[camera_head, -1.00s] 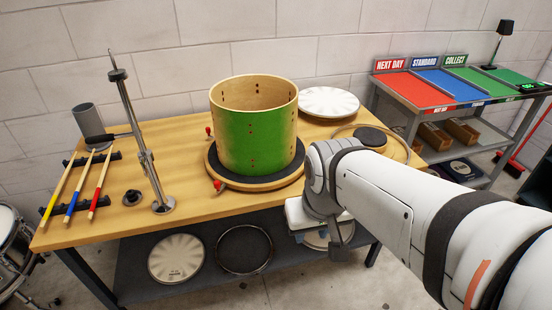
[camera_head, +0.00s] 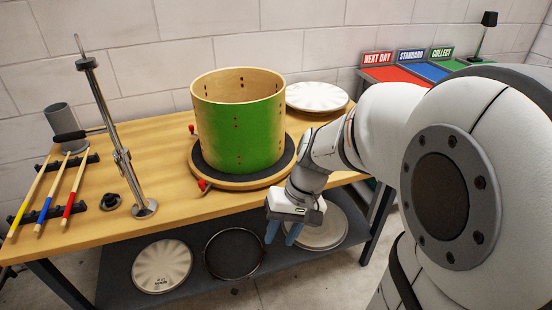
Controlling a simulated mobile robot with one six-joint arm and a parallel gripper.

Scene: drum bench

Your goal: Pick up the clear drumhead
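A dark, see-through drumhead with a thin rim (camera_head: 233,253) lies on the lower shelf, between two pale drumheads. It looks like the clear one. The shelf's dark surface shows through it. My gripper (camera_head: 282,235) points down at the table's front edge, to the right of and above this drumhead in the picture. Its two blue fingers are apart with nothing seen between them, and they overlap the left side of the right-hand pale drumhead (camera_head: 323,229). I cannot tell their height above the shelf.
A patterned pale drumhead (camera_head: 161,266) lies at shelf left. The wooden table (camera_head: 165,150) overhangs the shelf and carries a green drum shell (camera_head: 238,130), a white drumhead (camera_head: 317,97), a metal stand (camera_head: 122,160) and several sticks. My arm hides the right side.

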